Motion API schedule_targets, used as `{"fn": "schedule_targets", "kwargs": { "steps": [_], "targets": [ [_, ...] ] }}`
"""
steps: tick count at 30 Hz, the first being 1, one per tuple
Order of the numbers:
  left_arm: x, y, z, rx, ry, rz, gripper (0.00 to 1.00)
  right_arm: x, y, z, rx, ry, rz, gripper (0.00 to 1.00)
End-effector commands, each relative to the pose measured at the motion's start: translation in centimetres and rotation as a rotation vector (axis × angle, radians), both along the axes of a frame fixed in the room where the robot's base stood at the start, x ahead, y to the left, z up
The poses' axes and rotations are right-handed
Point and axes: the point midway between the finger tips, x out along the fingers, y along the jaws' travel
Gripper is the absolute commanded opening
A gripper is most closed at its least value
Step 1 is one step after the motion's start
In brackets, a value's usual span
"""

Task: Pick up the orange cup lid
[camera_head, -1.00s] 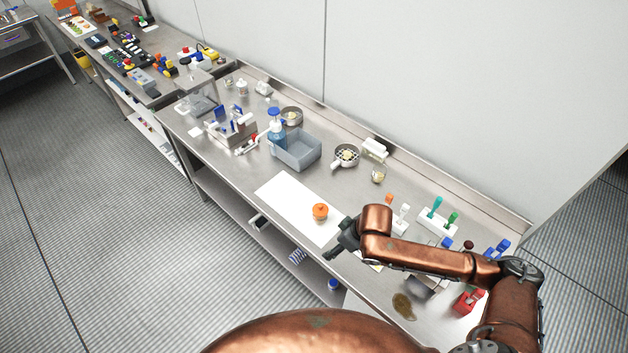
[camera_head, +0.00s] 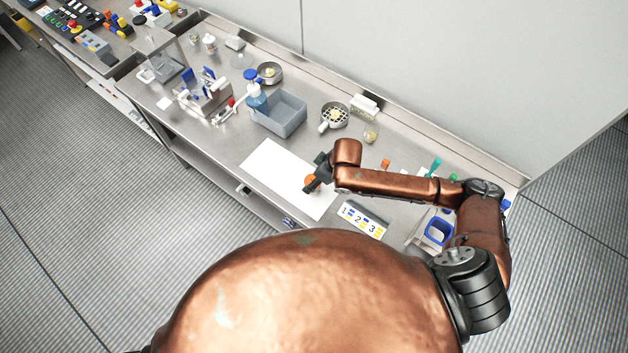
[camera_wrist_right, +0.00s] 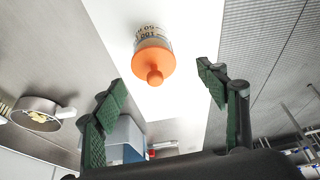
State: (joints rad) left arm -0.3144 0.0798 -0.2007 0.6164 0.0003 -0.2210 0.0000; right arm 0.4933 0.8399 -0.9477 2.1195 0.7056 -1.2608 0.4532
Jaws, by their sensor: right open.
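The orange cup lid (camera_wrist_right: 153,66), with a small round knob, sits on a clear cup with printed text (camera_wrist_right: 150,36) on a white sheet (camera_wrist_right: 115,25). In the right wrist view it lies beyond and between my fingertips, not touching them. My right gripper (camera_wrist_right: 158,85) is open and empty. In the head view my right gripper (camera_head: 314,172) is over the white sheet (camera_head: 272,165) and partly hides the orange lid (camera_head: 310,182). My left gripper is not in view.
A grey bin (camera_head: 279,114) and a blue pump bottle (camera_head: 255,97) stand behind the sheet. A strainer (camera_head: 333,116) is at the back. A numbered card (camera_head: 362,218) lies to the right of the sheet. The sheet's left part is clear.

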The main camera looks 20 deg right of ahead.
Motion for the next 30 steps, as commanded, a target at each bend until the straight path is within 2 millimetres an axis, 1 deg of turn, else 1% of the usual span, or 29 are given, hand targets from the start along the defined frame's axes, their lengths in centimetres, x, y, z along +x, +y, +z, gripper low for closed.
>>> {"fn": "schedule_targets", "kwargs": {
  "steps": [2,4,5,9,12,14,18,21,27,30],
  "targets": [
    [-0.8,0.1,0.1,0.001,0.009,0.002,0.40,0.6,0.3,-1.0,0.001,0.001,-0.003,0.67],
    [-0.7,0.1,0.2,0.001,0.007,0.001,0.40,0.8,0.4,-1.6,-0.001,0.000,-0.004,0.67],
    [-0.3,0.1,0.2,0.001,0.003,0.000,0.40,0.8,0.4,-1.8,0.000,0.000,-0.004,0.67],
    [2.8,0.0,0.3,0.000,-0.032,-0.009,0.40,0.8,0.4,-2.0,0.000,-0.001,-0.004,0.67],
    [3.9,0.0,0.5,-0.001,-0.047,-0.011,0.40,0.8,0.4,-2.0,0.000,0.000,-0.004,0.67],
    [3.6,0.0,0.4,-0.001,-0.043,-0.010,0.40,0.8,0.5,-2.0,-0.001,-0.001,-0.003,0.64],
    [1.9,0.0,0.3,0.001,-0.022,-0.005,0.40,0.8,0.4,-2.0,0.000,-0.001,-0.004,0.54],
    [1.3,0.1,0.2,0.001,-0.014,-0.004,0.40,0.8,0.4,-2.0,0.000,0.000,-0.004,0.47],
    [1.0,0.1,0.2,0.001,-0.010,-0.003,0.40,0.8,0.4,-2.0,0.000,0.000,-0.004,0.34],
    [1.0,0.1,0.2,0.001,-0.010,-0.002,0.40,0.8,0.4,-2.0,0.000,-0.001,-0.004,0.33]
  ]
}}
